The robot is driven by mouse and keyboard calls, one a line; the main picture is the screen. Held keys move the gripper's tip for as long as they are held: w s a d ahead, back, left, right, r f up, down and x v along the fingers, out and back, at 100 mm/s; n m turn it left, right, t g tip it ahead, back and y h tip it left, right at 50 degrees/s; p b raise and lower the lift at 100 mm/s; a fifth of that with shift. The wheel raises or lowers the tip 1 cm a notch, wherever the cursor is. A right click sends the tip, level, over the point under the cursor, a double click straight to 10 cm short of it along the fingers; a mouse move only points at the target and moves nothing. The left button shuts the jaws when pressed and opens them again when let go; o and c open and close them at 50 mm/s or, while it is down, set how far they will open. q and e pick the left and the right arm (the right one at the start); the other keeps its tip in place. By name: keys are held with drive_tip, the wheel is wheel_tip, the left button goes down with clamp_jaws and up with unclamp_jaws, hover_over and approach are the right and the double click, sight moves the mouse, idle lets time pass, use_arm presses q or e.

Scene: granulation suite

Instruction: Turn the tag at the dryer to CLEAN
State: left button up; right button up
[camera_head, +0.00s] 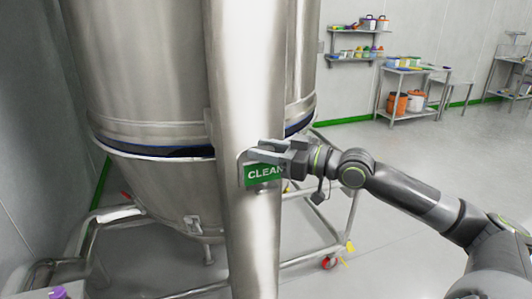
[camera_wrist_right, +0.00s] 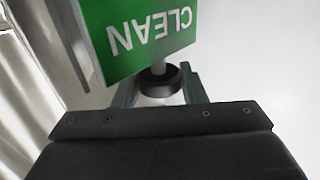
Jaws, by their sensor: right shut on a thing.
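The tag (camera_head: 262,174) hangs at the front of the dryer's steel column (camera_head: 247,225) and shows a green face with white CLEAN lettering. The same green face (camera_wrist_right: 135,35) shows upside down in the right wrist view. My right gripper (camera_head: 262,153) is at the tag's top edge in the head view. In the right wrist view the gripper (camera_wrist_right: 158,85) has its fingers around a dark round knob (camera_wrist_right: 159,81) on a short stem at the tag, and it is shut on that knob. The tag's other face is hidden. My left gripper is not in view.
The large steel dryer vessel (camera_head: 150,70) stands behind the column. Its tube frame on red casters (camera_head: 329,262) spreads low to both sides. Wall shelves (camera_head: 358,57) and a steel table (camera_head: 408,70) with containers stand far back. Open floor lies at right.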

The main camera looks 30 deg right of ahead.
drive_tip(key=o, duration=1)
drive_tip(key=shift+w, duration=0.1)
drive_tip(key=shift+c, duration=0.2)
drive_tip(key=shift+s+d+f, duration=0.15)
drive_tip(key=shift+s+d, duration=0.15)
drive_tip(key=shift+s, duration=0.1)
drive_tip(key=shift+b+v, duration=0.75)
drive_tip(key=shift+v, duration=0.2)
drive_tip(key=p+v, duration=1.4)
drive_tip(key=p, duration=0.2)
drive_tip(key=shift+s, duration=0.3)
